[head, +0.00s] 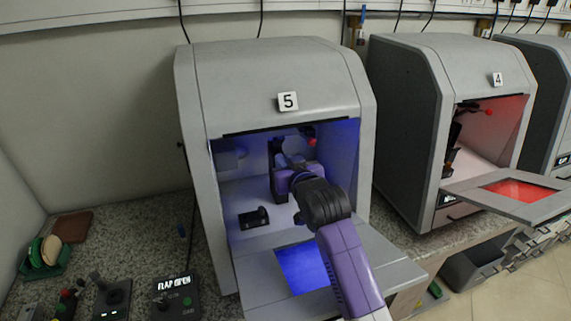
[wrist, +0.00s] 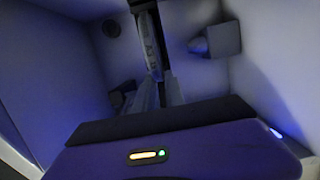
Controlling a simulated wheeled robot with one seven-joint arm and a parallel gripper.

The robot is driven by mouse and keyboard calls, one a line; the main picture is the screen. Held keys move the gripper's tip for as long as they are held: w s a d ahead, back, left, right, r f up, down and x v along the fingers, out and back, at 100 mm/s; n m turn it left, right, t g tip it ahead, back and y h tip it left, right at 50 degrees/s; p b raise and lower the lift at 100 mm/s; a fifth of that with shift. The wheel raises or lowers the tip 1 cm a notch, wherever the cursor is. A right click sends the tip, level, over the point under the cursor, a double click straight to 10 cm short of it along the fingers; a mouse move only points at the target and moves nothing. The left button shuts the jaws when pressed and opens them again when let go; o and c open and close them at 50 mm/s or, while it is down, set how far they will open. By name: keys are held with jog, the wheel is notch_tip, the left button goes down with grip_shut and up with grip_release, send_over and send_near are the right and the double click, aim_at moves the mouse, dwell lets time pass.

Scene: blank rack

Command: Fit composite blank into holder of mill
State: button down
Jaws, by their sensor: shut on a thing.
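The mill numbered 5 (head: 270,80) has its flap down and its chamber lit blue. My gripper (head: 288,160) is inside the chamber, at the back near a dark upright part and a red knob (head: 312,142). In the wrist view its fingers (wrist: 152,70) point away toward the back of the chamber and are close together. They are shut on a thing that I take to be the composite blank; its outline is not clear. The holder is mostly hidden behind my gripper, and I cannot tell whether the blank touches it.
The lowered flap (head: 390,262) lies under my arm. A small black fixture (head: 254,217) stands on the chamber floor at left. A green rack of discs (head: 42,258) and a box reading FLAP OPEN (head: 174,298) are on the counter at left. Mill 4 (head: 420,90) stands open at right.

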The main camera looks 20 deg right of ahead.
jog(key=shift+w+f, duration=0.1)
jog(key=shift+w, duration=0.2)
jog(key=c, duration=1.3)
grip_release()
jog(key=shift+b+v, duration=0.85)
jog(key=shift+v, duration=3.05)
